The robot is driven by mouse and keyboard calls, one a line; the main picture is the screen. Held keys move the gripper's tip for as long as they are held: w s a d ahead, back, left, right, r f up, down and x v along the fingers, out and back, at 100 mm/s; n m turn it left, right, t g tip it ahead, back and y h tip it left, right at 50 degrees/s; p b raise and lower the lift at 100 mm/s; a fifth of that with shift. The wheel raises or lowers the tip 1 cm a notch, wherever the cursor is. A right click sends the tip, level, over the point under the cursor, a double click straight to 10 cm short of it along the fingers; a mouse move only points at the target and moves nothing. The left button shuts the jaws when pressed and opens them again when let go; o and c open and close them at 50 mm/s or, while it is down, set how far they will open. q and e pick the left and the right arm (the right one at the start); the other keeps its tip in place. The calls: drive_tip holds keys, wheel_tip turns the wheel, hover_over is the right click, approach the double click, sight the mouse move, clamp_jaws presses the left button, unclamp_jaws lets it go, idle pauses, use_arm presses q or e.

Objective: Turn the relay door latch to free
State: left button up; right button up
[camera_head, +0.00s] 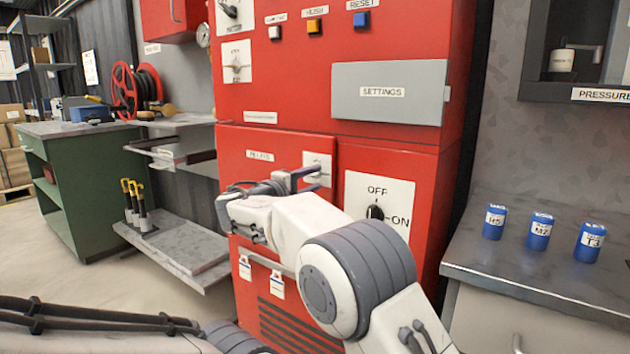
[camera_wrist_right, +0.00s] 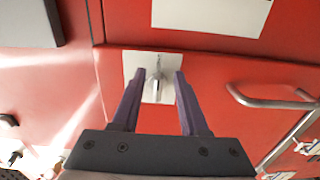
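The red relay door (camera_head: 280,143) carries a small label and a pale latch plate (camera_head: 318,160) near its upper right corner. In the right wrist view the plate (camera_wrist_right: 133,62) has a small grey metal latch knob (camera_wrist_right: 155,84) at its middle. My right gripper (camera_head: 303,177) is at the plate and hides part of it in the head view. In the wrist view its two purple fingers (camera_wrist_right: 159,75) are apart, one on each side of the knob, with gaps beside it. I cannot tell how deep they reach around it. My left gripper is out of view.
An OFF/ON rotary switch (camera_head: 375,212) sits right of the door. A door handle bar (camera_wrist_right: 270,102) shows in the wrist view. A grey SETTINGS panel (camera_head: 388,92) is above. Blue cylinders (camera_head: 540,231) stand on the right counter (camera_head: 490,262). A green cabinet (camera_head: 85,190) is at left.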

drive_tip(key=p+v, duration=0.1)
drive_tip(key=v, duration=0.9)
drive_tip(key=shift+s+p, duration=0.15)
drive_tip(key=shift+p, duration=0.15)
drive_tip(key=s+d+f+g+y, duration=0.4)
drive_tip(key=s+d+f+g, duration=0.4)
drive_tip(key=s+f, duration=0.45)
drive_tip(key=s+d+f+m+g+y, duration=0.1)
drive_tip(key=s+f+m+g+y, duration=0.25)
drive_tip(key=s, duration=0.95)
drive_tip(key=s+d+f+n+g+y, duration=0.1)
drive_tip(key=s+f+g+y, duration=0.4)
drive_tip(key=s, duration=0.8)
wheel_tip(320, 180, up, 35)
drive_tip(key=t+p, duration=0.2)
drive_tip(key=p, duration=3.4)
drive_tip(key=shift+s+r+m+h+p, duration=0.2)
drive_tip(key=shift+s+m+h+p, duration=0.1)
drive_tip(key=shift+s+m+h, duration=0.15)
drive_tip(key=shift+d, duration=0.15)
